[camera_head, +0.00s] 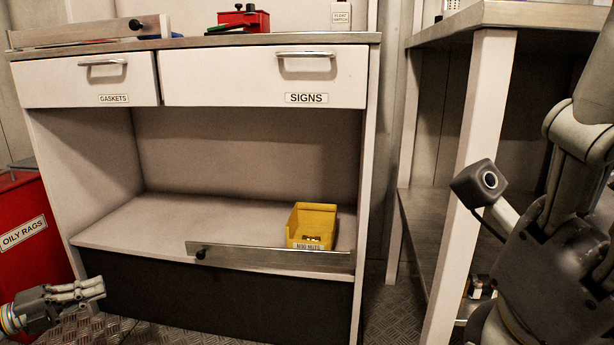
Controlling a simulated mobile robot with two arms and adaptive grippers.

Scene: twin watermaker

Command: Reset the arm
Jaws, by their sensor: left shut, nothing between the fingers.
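My left gripper (88,290) comes in at the lower left. It is shut and empty, held in front of the dark lower panel of the cabinet and touching nothing that I can see. My right arm (560,270) fills the right edge of the view. No right gripper fingers can be made out there.
A cabinet has closed GASKETS (85,80) and SIGNS (265,77) drawers. A red OILY RAGS bin (32,258) is close to my left gripper. A bench (475,150) stands right.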

